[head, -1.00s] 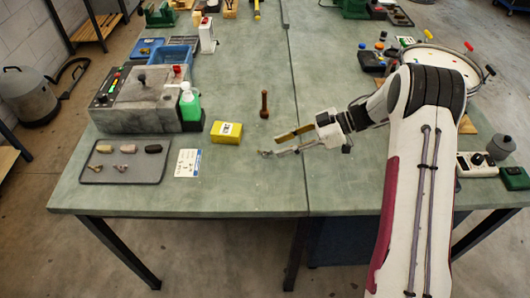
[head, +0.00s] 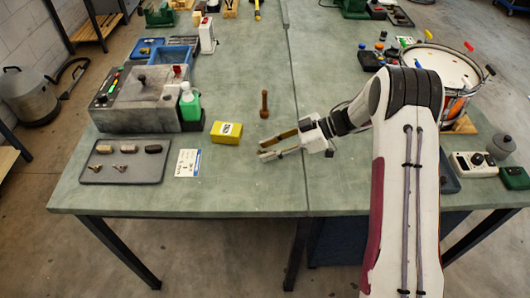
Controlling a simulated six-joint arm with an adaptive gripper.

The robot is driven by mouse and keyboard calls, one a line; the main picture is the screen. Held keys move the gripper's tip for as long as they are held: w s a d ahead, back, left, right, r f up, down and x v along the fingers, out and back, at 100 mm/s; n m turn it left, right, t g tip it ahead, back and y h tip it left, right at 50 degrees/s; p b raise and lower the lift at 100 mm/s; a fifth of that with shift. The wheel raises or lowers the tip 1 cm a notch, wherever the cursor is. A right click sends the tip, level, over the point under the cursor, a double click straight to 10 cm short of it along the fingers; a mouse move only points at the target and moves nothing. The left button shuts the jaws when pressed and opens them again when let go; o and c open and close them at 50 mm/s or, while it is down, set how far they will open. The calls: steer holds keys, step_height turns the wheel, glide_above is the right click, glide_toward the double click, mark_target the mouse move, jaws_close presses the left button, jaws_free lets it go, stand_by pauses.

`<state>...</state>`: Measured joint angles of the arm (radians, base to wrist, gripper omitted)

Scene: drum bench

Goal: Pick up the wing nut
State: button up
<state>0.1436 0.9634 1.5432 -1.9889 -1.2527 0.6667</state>
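My gripper (head: 262,148) is low over the middle of the bench, pointing left, with its two fingers apart. Nothing can be made out between them. No wing nut can be clearly made out; a small one beside or under the lower finger could be hidden. Two small brassy pieces (head: 122,168) lie at the front of the dark tray (head: 150,175) at left, well away from my gripper; they are too small to identify.
A yellow box (head: 226,133) stands just left of my fingertips, and a brown wooden peg-like piece (head: 264,104) stands upright behind them. A white card (head: 187,163) lies by the tray. A green bottle (head: 190,107) stands farther back. The bench front (head: 240,190) is clear.

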jaws_close()
steer(key=shift+r, duration=0.1)
step_height(320, 180, up, 10)
stand_by(0.8)
